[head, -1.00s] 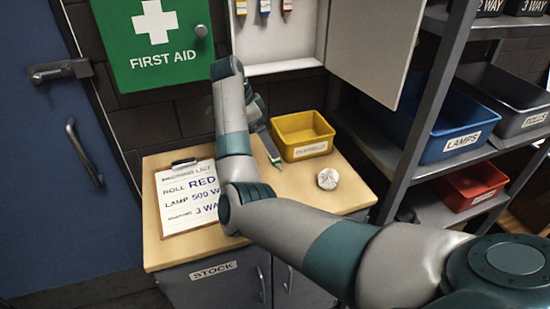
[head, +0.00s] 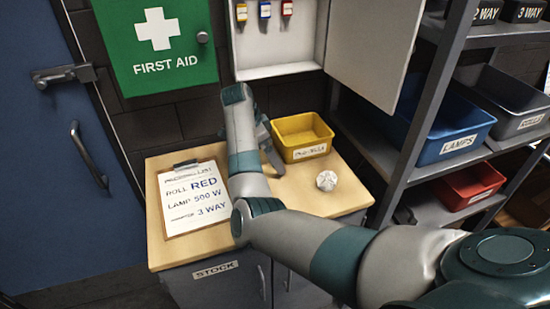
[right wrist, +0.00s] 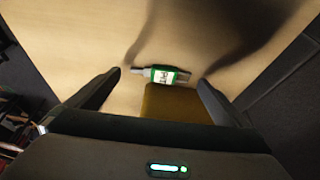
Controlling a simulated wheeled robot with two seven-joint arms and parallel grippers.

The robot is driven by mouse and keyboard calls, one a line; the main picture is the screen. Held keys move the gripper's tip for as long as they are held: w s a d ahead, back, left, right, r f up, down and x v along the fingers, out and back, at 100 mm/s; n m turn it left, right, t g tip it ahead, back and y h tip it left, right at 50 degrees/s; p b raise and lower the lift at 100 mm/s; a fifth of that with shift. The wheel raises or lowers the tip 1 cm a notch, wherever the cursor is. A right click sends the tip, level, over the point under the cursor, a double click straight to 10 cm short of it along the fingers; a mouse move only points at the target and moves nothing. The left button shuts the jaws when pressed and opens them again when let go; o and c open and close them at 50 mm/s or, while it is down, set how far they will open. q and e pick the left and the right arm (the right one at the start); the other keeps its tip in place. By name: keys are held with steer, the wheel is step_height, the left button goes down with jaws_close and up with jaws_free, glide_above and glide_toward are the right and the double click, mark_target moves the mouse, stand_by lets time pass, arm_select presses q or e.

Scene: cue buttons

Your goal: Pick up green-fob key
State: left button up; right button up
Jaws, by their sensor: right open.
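The green-fob key (right wrist: 168,76) lies flat on the wooden top in the right wrist view. Its fob is green with a white label, and its metal end points left. My right gripper (right wrist: 152,84) is open and empty, with its dark fingers apart on either side of the key. In the head view my right gripper (head: 273,164) is low over the worktop (head: 310,200), just left of the yellow bin, and the key is hidden there. My left gripper is not in view.
A yellow bin (head: 303,155) stands close to the gripper, with a crumpled white ball (head: 327,181) in front. A clipboard (head: 193,205) lies left. An open key cabinet (head: 280,45) hangs above. A shelf rack with a blue bin (head: 455,128) stands right.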

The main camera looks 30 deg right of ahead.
steer(key=shift+x, duration=0.95)
steer(key=shift+r, duration=0.1)
steer(key=c, duration=1)
steer(key=shift+d, duration=0.1)
